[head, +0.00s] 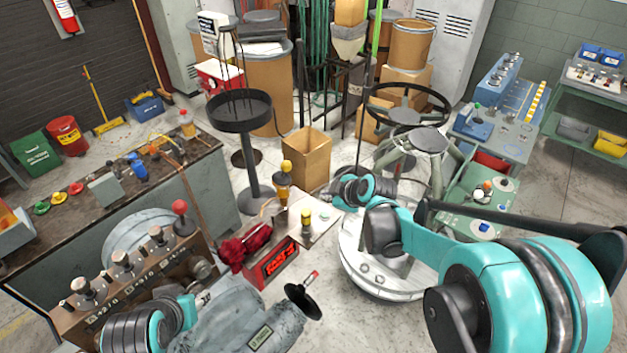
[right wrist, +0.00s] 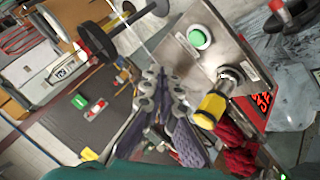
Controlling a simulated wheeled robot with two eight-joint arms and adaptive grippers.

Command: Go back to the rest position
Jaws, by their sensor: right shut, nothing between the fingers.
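My right arm reaches in from the right in the head view, and its gripper (head: 322,200) is over the middle of the machine, beside a small metal control panel (head: 322,229). In the right wrist view the gripper's fingers (right wrist: 163,88) are together, with nothing seen between them. Next to them are the panel's green button (right wrist: 200,37) and a yellow-and-black knob (right wrist: 212,105); the fingers look apart from both. Teal and dark links of my left arm show at the bottom left of the head view; its gripper is not visible.
A lever box with a red knob (head: 180,207) stands at the left. A red display box (head: 270,262) and red cloth (head: 246,243) lie below the panel. A round black stand (head: 240,108), a cardboard box (head: 306,156) and a handwheel (head: 407,96) are behind.

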